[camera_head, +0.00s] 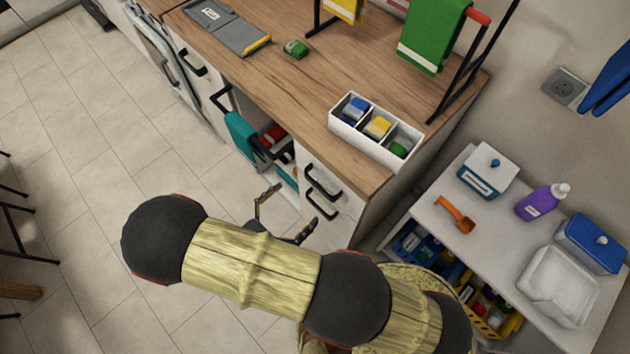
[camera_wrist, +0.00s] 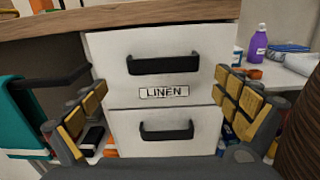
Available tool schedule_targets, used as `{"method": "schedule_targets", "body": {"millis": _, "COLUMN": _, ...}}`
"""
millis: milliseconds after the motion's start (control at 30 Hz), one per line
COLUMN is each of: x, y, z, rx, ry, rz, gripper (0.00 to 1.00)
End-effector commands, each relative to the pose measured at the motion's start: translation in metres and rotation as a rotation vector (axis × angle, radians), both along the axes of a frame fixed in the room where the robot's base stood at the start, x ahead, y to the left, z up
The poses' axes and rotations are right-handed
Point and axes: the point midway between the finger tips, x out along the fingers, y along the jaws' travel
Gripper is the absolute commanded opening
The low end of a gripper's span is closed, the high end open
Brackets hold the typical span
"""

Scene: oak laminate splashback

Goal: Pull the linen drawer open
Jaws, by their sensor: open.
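The linen drawer (camera_wrist: 205,55) is the upper of two white drawer fronts in the wrist view, with a black bar handle (camera_wrist: 163,65) and a "LINEN" label (camera_wrist: 167,92) below the handle. It looks shut. My gripper (camera_wrist: 155,110) is open and empty, with its padded fingers to either side of the drawer fronts and apart from the handle. In the head view the upper drawer handle (camera_head: 323,184) shows at the counter's near end, and my gripper (camera_head: 284,214) is in front of it, partly hidden by my arm.
A lower drawer with its own black handle (camera_wrist: 166,131) sits beneath. A teal towel (camera_wrist: 22,115) hangs on a bar at left. A white divided box (camera_head: 339,129) stands on the counter (camera_head: 290,80). A white side table (camera_head: 480,228) stands at right.

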Motion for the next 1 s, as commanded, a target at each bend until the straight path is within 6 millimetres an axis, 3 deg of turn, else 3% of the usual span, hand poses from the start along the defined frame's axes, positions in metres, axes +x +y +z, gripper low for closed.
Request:
{"method": "schedule_targets", "body": {"millis": 167, "x": 0.007, "y": -0.009, "z": 0.000, "rx": -0.024, "ry": 0.016, "rz": -0.008, "gripper": 1.00}}
{"method": "schedule_targets", "body": {"millis": 600, "x": 0.053, "y": -0.048, "z": 0.000, "rx": -0.022, "ry": 0.016, "rz": -0.010, "gripper": 1.00}}
{"method": "schedule_targets", "body": {"millis": 1000, "x": 0.058, "y": -0.053, "z": 0.000, "rx": -0.020, "ry": 0.016, "rz": -0.009, "gripper": 0.99}}
